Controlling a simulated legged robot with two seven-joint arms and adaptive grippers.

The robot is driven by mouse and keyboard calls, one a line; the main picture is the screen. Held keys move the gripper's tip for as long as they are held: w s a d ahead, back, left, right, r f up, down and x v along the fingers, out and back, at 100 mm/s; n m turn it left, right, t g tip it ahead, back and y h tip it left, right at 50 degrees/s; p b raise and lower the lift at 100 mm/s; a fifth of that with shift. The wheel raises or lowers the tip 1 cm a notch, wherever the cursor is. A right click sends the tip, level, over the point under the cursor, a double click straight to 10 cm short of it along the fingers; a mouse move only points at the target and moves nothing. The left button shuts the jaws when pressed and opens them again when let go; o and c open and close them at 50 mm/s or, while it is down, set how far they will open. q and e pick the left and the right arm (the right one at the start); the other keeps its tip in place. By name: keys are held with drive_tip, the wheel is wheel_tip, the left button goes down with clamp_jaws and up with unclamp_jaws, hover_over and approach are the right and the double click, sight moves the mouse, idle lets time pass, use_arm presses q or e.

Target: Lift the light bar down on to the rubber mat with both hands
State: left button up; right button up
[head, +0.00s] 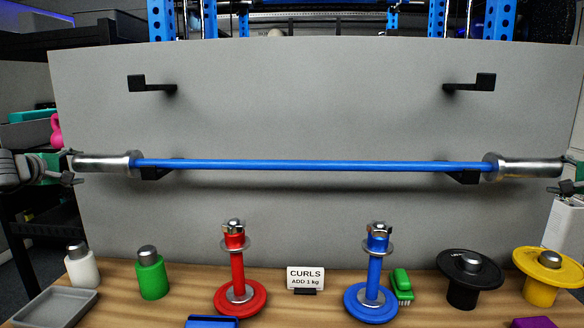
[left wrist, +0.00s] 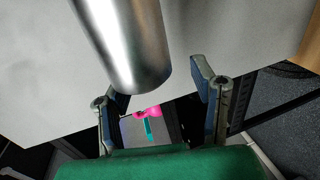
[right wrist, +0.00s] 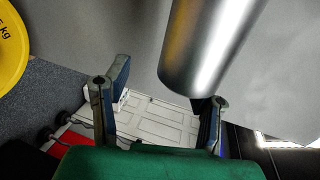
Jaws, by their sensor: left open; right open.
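The light bar (head: 310,165) is blue with thick steel sleeves. It lies level on the lower pair of black hooks on a grey panel. My left gripper (head: 70,170) is open at the bar's left end. In the left wrist view the steel sleeve end (left wrist: 135,55) shows ahead of and partly between the open fingers (left wrist: 158,88). My right gripper (head: 570,175) is open at the right end. In the right wrist view the sleeve end (right wrist: 205,50) shows close to the fingers (right wrist: 165,88), nearer the right one. Neither gripper visibly grips the bar. I cannot make out the rubber mat.
Upper black hooks (head: 470,83) are empty. Below, a wooden top (head: 185,288) holds a red stand (head: 238,275), a blue stand (head: 375,275), a green bottle (head: 151,275), a grey tray (head: 55,307), a "CURLS ADD 1 kg" card (head: 305,277) and black (head: 466,270) and yellow (head: 549,268) plates.

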sight(546, 172)
drive_tip(key=shift+w+a+r, duration=0.1)
drive_tip(key=shift+a+r, duration=0.1)
drive_tip(key=shift+a, duration=0.35)
drive_tip(key=shift+w+a+r, duration=0.1)
drive_tip(key=shift+a+r, duration=0.05)
drive_tip(key=shift+a, duration=0.4)
drive_tip(key=shift+a+r, duration=0.1)
drive_tip(key=shift+a, duration=0.05)
use_arm(q)
drive_tip(key=shift+w+d, duration=0.15)
drive_tip(key=shift+d, duration=0.7)
use_arm(e)
drive_tip(key=shift+a, duration=0.15)
use_arm(q)
drive_tip(key=shift+d, duration=0.15)
use_arm(e)
drive_tip(key=shift+a, duration=0.15)
use_arm(q)
drive_tip(key=shift+d, duration=0.1)
use_arm(e)
drive_tip(key=shift+s+d, duration=0.1)
drive_tip(key=shift+d, duration=0.25)
use_arm(q)
drive_tip(key=shift+a+f, duration=0.1)
drive_tip(key=shift+a, duration=0.15)
drive_tip(key=shift+s+a+f, duration=0.1)
drive_tip(key=shift+s+a, duration=0.1)
drive_tip(key=shift+s, duration=0.05)
use_arm(e)
drive_tip(key=shift+a, duration=0.2)
